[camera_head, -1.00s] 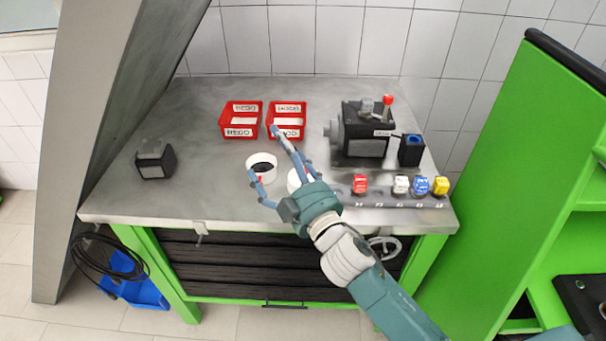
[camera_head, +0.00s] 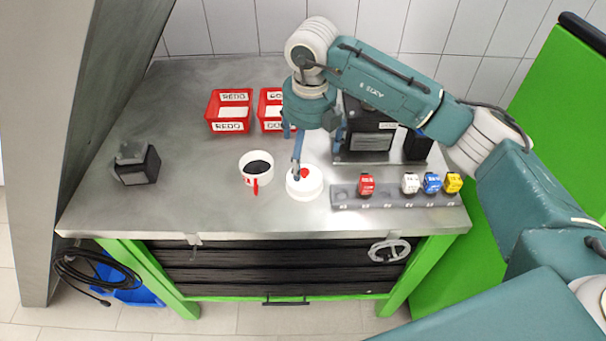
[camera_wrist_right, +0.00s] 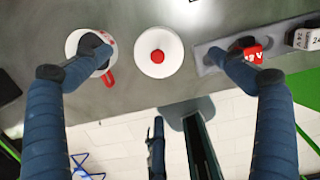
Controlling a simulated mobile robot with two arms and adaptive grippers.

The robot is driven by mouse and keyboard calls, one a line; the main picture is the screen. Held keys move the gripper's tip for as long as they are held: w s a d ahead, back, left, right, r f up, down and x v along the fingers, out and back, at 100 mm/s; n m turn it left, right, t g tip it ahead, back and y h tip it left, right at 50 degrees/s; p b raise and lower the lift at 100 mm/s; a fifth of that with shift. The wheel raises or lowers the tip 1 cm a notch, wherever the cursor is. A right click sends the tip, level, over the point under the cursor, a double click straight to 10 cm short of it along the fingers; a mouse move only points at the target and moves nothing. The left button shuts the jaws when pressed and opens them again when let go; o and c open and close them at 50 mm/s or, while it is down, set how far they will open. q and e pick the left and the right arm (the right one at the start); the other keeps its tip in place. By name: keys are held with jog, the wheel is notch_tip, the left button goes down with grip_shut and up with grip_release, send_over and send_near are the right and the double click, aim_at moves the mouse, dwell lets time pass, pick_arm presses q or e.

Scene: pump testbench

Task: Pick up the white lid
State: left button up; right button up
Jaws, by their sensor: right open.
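The white lid (camera_head: 305,190) is a round disc with a red knob on top. It stands on the grey metal table, just right of the white mug (camera_head: 254,181) with a red handle. My right gripper (camera_head: 296,160) points down over the lid, open and empty, one finger overlapping the lid in the head view. In the right wrist view the lid (camera_wrist_right: 144,66) lies between the two spread fingers of the gripper (camera_wrist_right: 160,58). One fingertip overlaps the mug (camera_wrist_right: 76,44). I cannot tell how high the fingertips are. My left gripper is not in view.
A grey strip (camera_head: 390,199) with red, white, blue and yellow blocks lies right of the lid. Two red bins (camera_head: 213,118) stand behind. A dark pump (camera_head: 368,142) is partly hidden by my right arm.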

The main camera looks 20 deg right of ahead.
aim_at(304, 170)
notch_tip(304, 170, down, 4)
jog(key=shift+w+r+p, duration=0.1)
jog(key=shift+w+p, duration=0.05)
jog(key=shift+p, duration=0.35)
jog(key=f+p, duration=0.1)
jog(key=f, duration=0.1)
jog(key=w+f+p, duration=0.1)
jog(key=f+p, duration=0.1)
jog(key=shift+f, duration=0.3)
jog(key=shift+w+f, duration=0.15)
jog(key=shift+f, duration=0.35)
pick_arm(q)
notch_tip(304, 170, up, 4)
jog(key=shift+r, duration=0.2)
pick_arm(e)
jog(key=c, duration=1.1)
